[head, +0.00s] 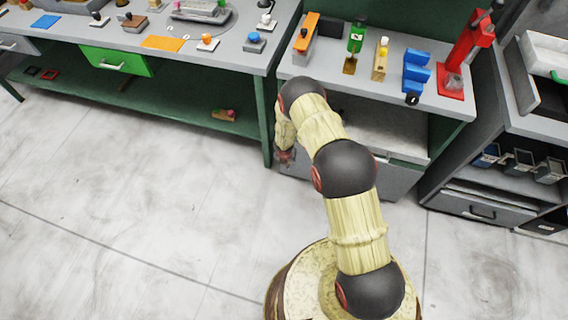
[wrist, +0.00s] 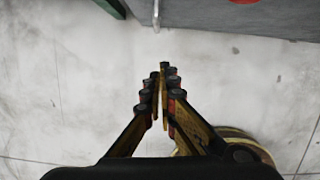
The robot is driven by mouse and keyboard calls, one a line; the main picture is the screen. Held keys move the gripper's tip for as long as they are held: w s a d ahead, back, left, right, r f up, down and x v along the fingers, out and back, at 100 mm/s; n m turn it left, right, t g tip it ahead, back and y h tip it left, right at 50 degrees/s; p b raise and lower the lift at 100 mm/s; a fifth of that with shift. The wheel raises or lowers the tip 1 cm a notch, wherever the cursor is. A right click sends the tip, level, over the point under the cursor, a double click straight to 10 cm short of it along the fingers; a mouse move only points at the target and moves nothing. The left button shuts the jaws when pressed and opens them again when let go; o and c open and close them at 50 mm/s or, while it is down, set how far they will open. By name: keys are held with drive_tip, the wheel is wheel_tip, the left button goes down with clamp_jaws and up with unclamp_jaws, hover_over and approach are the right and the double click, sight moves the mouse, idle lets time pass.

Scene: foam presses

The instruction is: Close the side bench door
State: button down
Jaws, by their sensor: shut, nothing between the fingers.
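The side bench (head: 455,108) stands right of centre in the head view, with its front compartment open above a grey panel. This grey panel, which looks like the door (head: 397,182), sits low at the front; my arm hides part of it, and its hinge and exact angle cannot be told. My gripper (head: 285,157) is at the panel's left end, partly hidden by my arm. In the wrist view, my gripper (wrist: 163,68) is shut and empty above the floor. A grey panel (wrist: 205,14) crosses the top of that view, beyond the fingertips.
A long workbench (head: 225,45) with a green drawer (head: 117,61) and a low green shelf (head: 165,100) stands at left. A dark cabinet (head: 480,203) stands at right. The pale floor (head: 130,200) in front is clear.

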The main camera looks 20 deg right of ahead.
drive_tip(key=p+v, duration=0.3)
drive_tip(key=v, duration=0.7)
drive_tip(key=shift+p, duration=0.35)
drive_tip(key=shift+a, duration=0.1)
